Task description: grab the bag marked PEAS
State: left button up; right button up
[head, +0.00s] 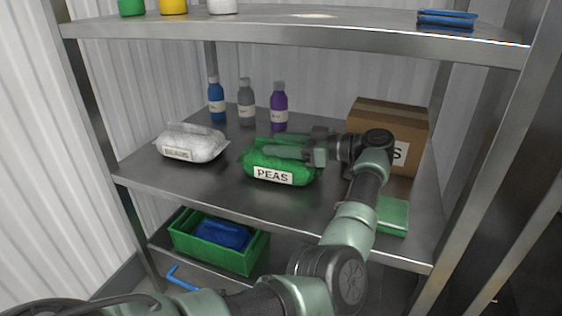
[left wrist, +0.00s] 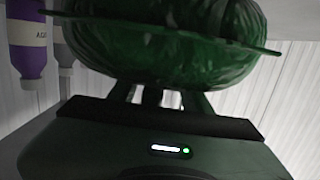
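The PEAS bag (head: 272,178) is a plump green bag with a white label, on the middle shelf. My left gripper (head: 278,146) reaches in from the right over the top of this bag. Its two fingers are apart and lie at or just above the bag's upper part. The fingertips' contact with the bag is hard to make out. In the left wrist view the green bag (left wrist: 165,45) fills the upper middle, close to the camera, and hides the finger ends. Whether the fingers grip it is not clear. My right gripper is not in view.
A white bag (head: 192,143) lies left on the same shelf. Blue, grey and purple bottles (head: 279,108) stand behind. A cardboard box (head: 390,110) and a green block (head: 392,216) are at the right. The upper shelf (head: 290,34) hangs above; a green crate (head: 240,262) sits below.

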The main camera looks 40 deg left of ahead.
pick_arm(q)
jog(key=shift+f, duration=0.2)
grip_shut()
jog(key=shift+d+f, duration=0.1)
jog(key=shift+f, duration=0.2)
dwell(0.4)
jog(key=shift+r, duration=0.25)
